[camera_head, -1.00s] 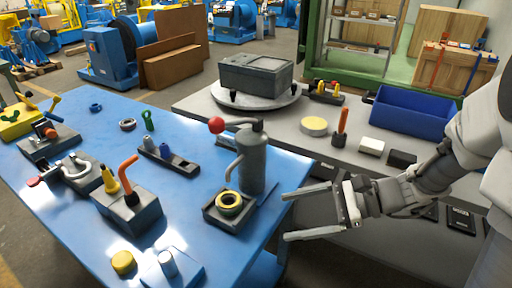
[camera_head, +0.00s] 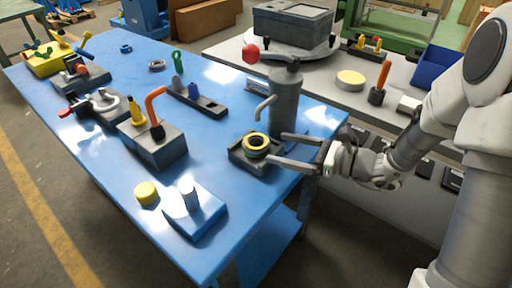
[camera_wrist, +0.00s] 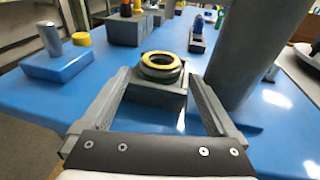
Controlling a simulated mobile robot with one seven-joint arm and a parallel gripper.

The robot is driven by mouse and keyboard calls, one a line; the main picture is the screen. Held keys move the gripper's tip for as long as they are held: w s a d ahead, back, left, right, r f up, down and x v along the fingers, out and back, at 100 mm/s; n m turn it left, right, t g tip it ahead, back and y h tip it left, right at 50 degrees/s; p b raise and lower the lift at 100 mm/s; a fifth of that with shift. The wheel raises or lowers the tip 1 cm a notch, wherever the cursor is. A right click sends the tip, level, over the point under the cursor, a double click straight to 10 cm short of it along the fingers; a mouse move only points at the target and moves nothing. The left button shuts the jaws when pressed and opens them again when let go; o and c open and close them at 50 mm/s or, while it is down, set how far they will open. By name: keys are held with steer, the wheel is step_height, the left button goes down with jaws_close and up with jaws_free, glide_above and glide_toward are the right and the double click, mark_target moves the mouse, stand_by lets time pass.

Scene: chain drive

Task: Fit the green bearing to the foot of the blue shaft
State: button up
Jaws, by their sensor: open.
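A ring with a yellow top and a darker, greenish lower part (camera_head: 256,142) sits in a square grey holder (camera_head: 240,158) at the blue table's front right edge. It also shows in the wrist view (camera_wrist: 160,66). I cannot tell for sure that it is the green bearing. My gripper (camera_head: 272,147) is open and empty, its fingers pointing at the ring and holder, one on each side in the wrist view (camera_wrist: 158,78). No clear blue shaft shows; a small blue upright piece (camera_head: 193,90) stands in a dark rack (camera_head: 212,105), and a grey peg stands on a blue block (camera_head: 205,222).
A grey column with a red-knobbed lever (camera_head: 285,95) stands just behind the holder, close to my gripper. A grey block with an orange hook (camera_head: 165,150) and a yellow cylinder (camera_head: 146,193) stand to the left. A grey bench (camera_head: 325,82) lies behind.

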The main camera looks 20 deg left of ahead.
mark_target(250, 141)
steer(key=b+x, duration=0.1)
steer(key=x, duration=0.5)
steer(key=shift+w+a+f, duration=0.15)
steer(key=shift+a, duration=0.1)
steer(key=c, duration=1.4)
